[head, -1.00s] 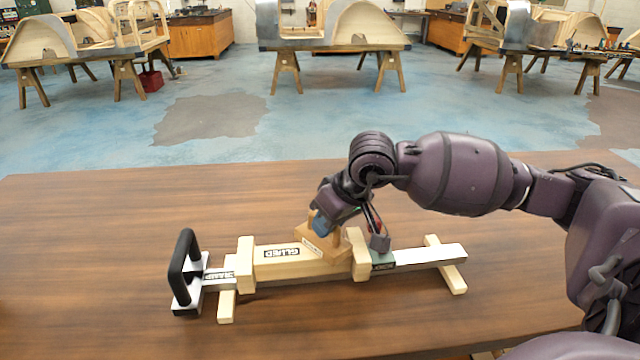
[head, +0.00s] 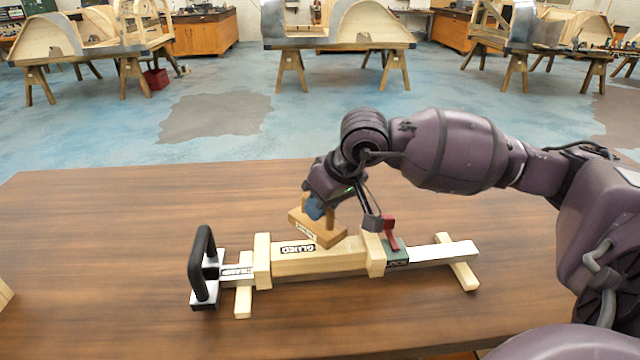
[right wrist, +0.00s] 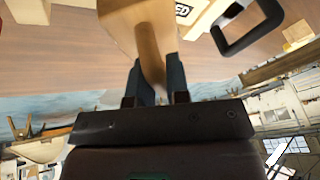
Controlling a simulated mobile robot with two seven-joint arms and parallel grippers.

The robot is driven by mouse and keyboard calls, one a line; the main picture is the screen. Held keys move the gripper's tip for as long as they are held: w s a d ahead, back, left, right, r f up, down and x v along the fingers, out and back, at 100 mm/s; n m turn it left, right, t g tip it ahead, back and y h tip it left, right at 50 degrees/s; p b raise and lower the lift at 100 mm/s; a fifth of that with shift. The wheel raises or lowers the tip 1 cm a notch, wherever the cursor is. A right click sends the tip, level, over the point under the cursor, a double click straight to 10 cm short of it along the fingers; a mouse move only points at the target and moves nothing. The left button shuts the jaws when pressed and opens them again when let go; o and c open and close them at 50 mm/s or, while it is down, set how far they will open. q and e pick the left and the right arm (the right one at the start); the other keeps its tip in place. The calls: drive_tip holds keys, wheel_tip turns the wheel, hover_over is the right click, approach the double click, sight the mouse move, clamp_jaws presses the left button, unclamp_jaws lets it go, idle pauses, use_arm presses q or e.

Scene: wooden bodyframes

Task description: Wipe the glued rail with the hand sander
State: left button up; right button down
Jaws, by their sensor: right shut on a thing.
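The glued rail (head: 345,258) is a pale wooden bar labelled GLUED, held lengthwise between the two wooden jaws of a clamp (head: 438,253) on the table. The hand sander (head: 330,236) is a wooden block with an upright handle; the handle also shows in the right wrist view (right wrist: 151,45). My right gripper (head: 314,208) is shut on that handle. The block is tilted across the picture at the rail's far side and overlaps its back edge; I cannot tell if they touch. A piece of the rail's label shows in the right wrist view. My left gripper is out of view.
The clamp has a black handle (head: 200,265) at its left end and a red lever (head: 389,230) on a green block at right. A pale wooden piece (head: 4,294) shows at the left table edge. The table (head: 110,230) is otherwise clear around the clamp.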

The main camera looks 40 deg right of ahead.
drive_tip(key=shift+r+p, duration=0.55)
drive_tip(key=shift+r, duration=1.55)
drive_tip(key=shift+f, duration=0.1)
